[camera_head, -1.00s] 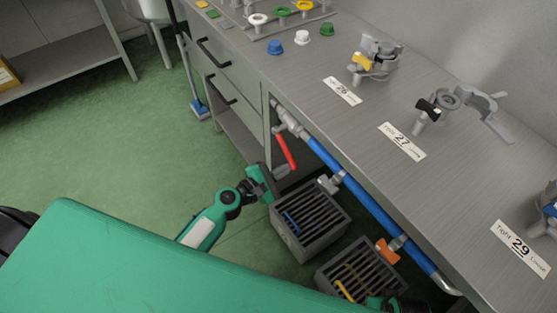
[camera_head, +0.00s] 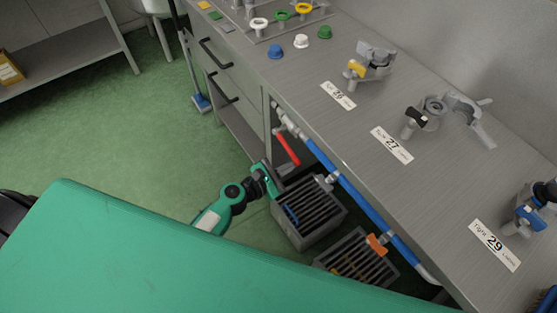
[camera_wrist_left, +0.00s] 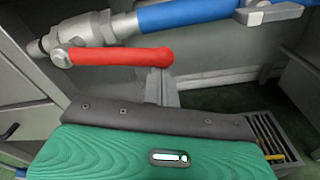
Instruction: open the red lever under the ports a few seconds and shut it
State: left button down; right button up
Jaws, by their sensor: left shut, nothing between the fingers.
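The red lever (camera_head: 287,149) sits on a grey valve (camera_head: 287,120) at the left end of a blue pipe under the bench edge. In the left wrist view the lever (camera_wrist_left: 118,57) runs to the right from its pivot, below the blue pipe (camera_wrist_left: 200,12). My left gripper (camera_head: 272,178) is just below the lever in the head view. The left gripper is shut and empty. My right gripper is not in view.
Two grey slatted crates (camera_head: 286,231) stand on the green floor under the pipe. The bench top (camera_head: 300,95) holds clamp fittings and numbered labels. Drawers with dark handles (camera_head: 222,95) are to the left.

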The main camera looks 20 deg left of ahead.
pick_arm(q)
jog(key=shift+r, duration=0.2)
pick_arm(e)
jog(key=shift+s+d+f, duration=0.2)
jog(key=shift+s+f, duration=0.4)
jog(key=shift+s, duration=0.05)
